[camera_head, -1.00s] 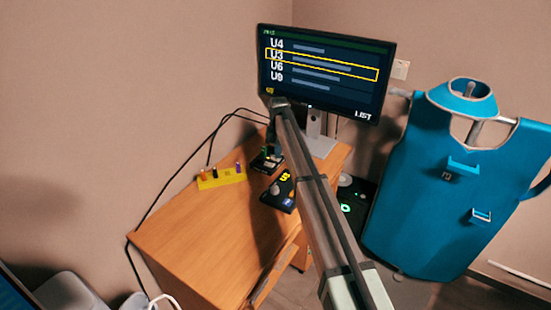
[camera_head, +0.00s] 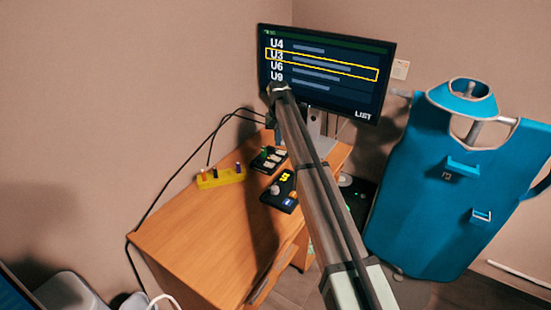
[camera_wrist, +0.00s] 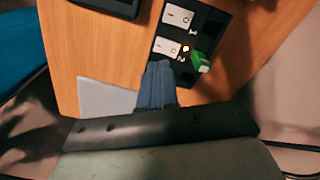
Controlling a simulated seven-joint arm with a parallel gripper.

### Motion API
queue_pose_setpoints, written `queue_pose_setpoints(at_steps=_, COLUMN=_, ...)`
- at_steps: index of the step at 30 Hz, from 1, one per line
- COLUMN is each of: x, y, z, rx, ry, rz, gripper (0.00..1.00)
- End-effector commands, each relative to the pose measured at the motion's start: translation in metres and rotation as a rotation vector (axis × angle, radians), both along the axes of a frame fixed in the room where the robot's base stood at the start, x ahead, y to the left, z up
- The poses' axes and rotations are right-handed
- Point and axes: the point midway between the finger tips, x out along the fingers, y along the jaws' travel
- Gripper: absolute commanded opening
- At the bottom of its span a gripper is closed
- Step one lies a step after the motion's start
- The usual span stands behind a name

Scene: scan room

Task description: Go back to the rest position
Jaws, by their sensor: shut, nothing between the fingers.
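My gripper shows in the wrist view as two blue-grey fingers (camera_wrist: 157,84) pressed together, with nothing between them. In the head view the arm reaches up over the desk and its end is in front of the monitor's lower left corner; the fingers are hard to make out there. Below is a black switch box (camera_head: 268,160), which shows in the wrist view (camera_wrist: 183,72) with white switches, a small lit orange lamp and a green piece (camera_wrist: 201,63). The fingers appear apart from it.
The wooden desk (camera_head: 190,235) carries a yellow block (camera_head: 220,178) with several coloured pegs and a black device (camera_head: 283,190) with yellow digits and a grey knob. The monitor (camera_head: 326,75) stands at the back. A blue apron (camera_head: 435,200) hangs at right. Cables run along the wall.

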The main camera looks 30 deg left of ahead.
Motion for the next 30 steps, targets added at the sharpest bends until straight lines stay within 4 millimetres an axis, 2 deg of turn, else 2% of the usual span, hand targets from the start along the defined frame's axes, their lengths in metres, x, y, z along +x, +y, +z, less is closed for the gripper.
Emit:
queue_pose_setpoints(at_steps=15, x=0.000, y=0.000, z=0.001, rx=0.000, ry=0.000, rz=0.000, gripper=0.00)
queue_pose_setpoints(at_steps=19, x=0.010, y=-0.015, z=-0.005, rx=0.002, ry=-0.011, rz=-0.011, gripper=0.00)
queue_pose_setpoints(at_steps=23, x=0.038, y=-0.057, z=-0.021, rx=0.007, ry=-0.047, rz=-0.038, gripper=0.00)
queue_pose_setpoints(at_steps=30, x=0.103, y=-0.180, z=-0.066, rx=0.007, ry=-0.148, rz=-0.107, gripper=0.00)
